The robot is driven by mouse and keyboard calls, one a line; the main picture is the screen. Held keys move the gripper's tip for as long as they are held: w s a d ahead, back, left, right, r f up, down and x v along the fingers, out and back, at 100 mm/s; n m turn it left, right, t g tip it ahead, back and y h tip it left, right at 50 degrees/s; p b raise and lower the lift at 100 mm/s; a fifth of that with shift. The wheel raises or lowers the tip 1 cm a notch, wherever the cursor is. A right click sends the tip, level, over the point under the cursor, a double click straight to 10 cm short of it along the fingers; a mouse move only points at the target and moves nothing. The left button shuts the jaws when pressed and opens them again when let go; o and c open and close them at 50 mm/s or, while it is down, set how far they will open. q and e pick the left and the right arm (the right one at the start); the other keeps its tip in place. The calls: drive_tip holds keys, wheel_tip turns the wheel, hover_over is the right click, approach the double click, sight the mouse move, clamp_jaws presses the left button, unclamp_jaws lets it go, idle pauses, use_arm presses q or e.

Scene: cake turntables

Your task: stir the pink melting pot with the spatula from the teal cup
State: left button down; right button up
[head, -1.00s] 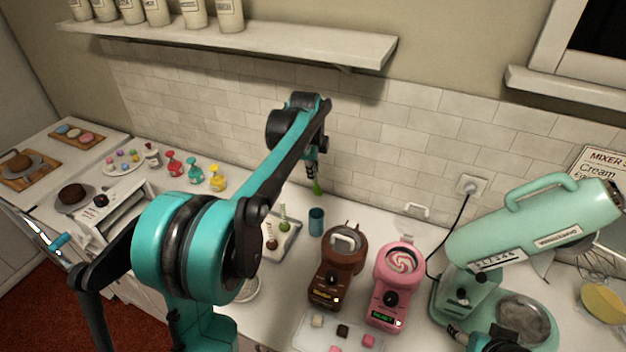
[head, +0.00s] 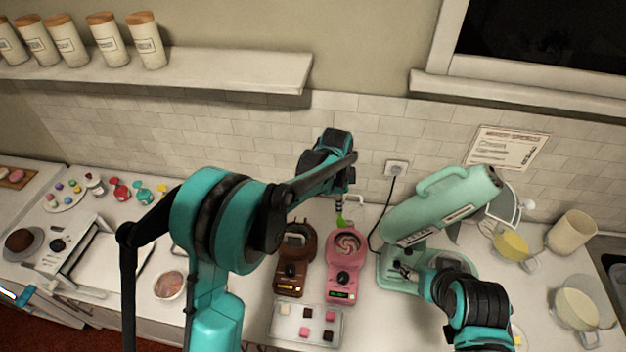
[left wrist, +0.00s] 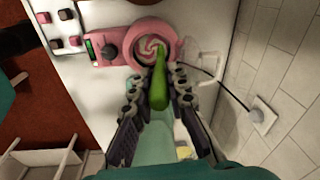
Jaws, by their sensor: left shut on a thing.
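The pink melting pot (head: 333,262) stands on the counter with a pink and white swirl in its round bowl. It also shows in the left wrist view (left wrist: 128,40). My left gripper (head: 340,204) is shut on the green spatula (left wrist: 160,88) and holds it above the pot. In the left wrist view the spatula's far end overlaps the swirl; whether it touches the contents I cannot tell. The teal cup is not visible now. My right gripper (head: 408,272) is low beside the mixer, and its fingers are too small to read.
A brown melting pot (head: 291,270) stands close to the left of the pink one. A tray of cubes (head: 293,330) lies in front of both. A mint mixer (head: 440,212) stands to the right. The tiled wall and a socket (head: 397,168) are behind.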

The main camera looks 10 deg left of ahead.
use_arm(q)
wheel_tip(320, 180, down, 11)
drive_tip(key=s+d+b, duration=0.1)
drive_tip(key=d+b, duration=0.1)
drive_tip(key=b, duration=0.5)
drive_tip(key=shift+s+d+f, duration=0.2)
drive_tip(key=shift+d, duration=0.05)
drive_tip(key=shift+f+b, duration=0.1)
drive_tip(key=shift+b, duration=0.3)
idle(0.3)
drive_tip(key=shift+f+b, duration=0.45)
drive_tip(key=shift+b, duration=0.05)
